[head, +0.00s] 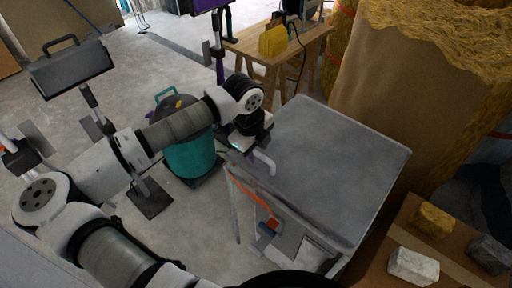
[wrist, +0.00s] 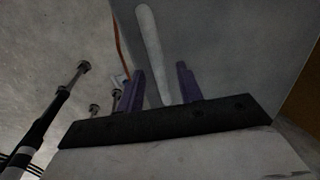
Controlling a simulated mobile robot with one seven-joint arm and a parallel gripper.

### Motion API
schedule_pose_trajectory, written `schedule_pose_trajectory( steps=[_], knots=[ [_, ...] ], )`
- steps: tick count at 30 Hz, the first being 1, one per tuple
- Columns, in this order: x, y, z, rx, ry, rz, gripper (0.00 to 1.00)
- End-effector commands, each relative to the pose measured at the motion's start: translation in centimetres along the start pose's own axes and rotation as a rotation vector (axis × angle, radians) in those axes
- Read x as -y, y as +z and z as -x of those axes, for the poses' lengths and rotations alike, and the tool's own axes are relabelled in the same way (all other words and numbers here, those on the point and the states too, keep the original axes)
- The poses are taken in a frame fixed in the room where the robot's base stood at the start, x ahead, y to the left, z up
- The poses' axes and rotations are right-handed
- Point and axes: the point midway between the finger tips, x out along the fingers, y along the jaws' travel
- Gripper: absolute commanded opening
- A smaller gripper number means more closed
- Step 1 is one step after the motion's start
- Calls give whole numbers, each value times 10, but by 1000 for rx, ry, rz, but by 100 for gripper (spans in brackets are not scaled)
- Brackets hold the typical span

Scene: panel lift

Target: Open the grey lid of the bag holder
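The grey lid (head: 330,150) lies closed and flat on top of the bag holder in the head view. A pale bar handle (head: 264,162) is at its left edge. My gripper (head: 245,146) is just above this edge, beside the handle; its fingers are hard to make out there. In the wrist view, my gripper (wrist: 160,70) has its two purple fingers apart. The pale handle (wrist: 150,45) runs lengthwise in the gap between them, with space seen on both sides. The grey lid (wrist: 230,45) fills the right of that view. Whether the fingers touch the handle is unclear.
A teal vacuum-like canister (head: 190,155) stands on the floor left of the holder. A wooden table (head: 275,50) with a yellow item is behind. A large wrapped yellow bale (head: 400,90) rises close behind right. A cardboard surface with stone blocks (head: 413,265) is at lower right.

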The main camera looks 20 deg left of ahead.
Motion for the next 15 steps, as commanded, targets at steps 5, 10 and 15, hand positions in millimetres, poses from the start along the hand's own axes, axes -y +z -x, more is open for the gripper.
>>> schedule_pose_trajectory(
  steps=[5,10,15],
  knots=[
    [0,0,0,0,0,0,32],
    [0,0,0,0,0,0,10],
    [0,0,0,0,0,0,0]
  ],
)
